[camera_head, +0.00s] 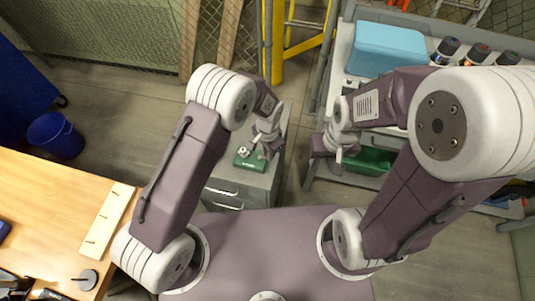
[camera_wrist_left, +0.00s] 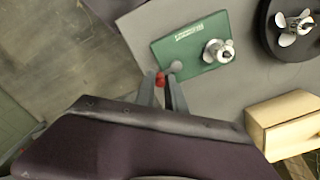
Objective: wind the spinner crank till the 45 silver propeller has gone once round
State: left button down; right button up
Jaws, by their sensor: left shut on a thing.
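The spinner has a green base (camera_wrist_left: 190,45) with white lettering too small to read, and a silver propeller (camera_wrist_left: 219,51) stands on its right part. The crank's red knob (camera_wrist_left: 160,78) is between the fingertips of my left gripper (camera_wrist_left: 163,84), which is shut on it at the base's lower left edge. In the head view the green base (camera_head: 249,160) lies on a grey cabinet, with its propeller (camera_head: 243,152) partly beside my left gripper (camera_head: 264,145). My right gripper (camera_head: 336,158) hangs near the shelf unit; its finger opening is unclear.
A black round stand (camera_wrist_left: 270,36) with another silver propeller (camera_wrist_left: 295,24) is close to the base. A light brown box (camera_wrist_left: 288,120) is at the lower right. A wooden bench (camera_head: 60,200) is at left and a blue bin (camera_head: 55,135) on the floor.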

aim_at(261, 151)
pick_arm(q)
jog(key=n, duration=0.2)
jog(key=w+n, duration=0.1)
jog(key=n, duration=0.1)
jog(key=shift+w+r+n, duration=0.1)
jog(key=shift+w+n, duration=0.1)
jog(key=shift+n, duration=0.1)
jog(key=n, duration=0.2)
jog(key=w+n, duration=0.1)
jog(key=shift+a+n, duration=0.15)
jog(key=shift+n, duration=0.25)
jog(key=n, duration=0.3)
jog(key=a+n, duration=0.1)
jog(key=shift+w, duration=0.35)
jog(key=shift+w+a+n, duration=0.15)
jog(key=shift+a+n, duration=0.1)
jog(key=shift+n, duration=1.05)
jog(key=shift+w+a+n, duration=0.1)
jog(key=shift+a+n, duration=0.15)
jog(key=shift+n, duration=1.05)
jog(key=c, duration=1.4)
grip_release()
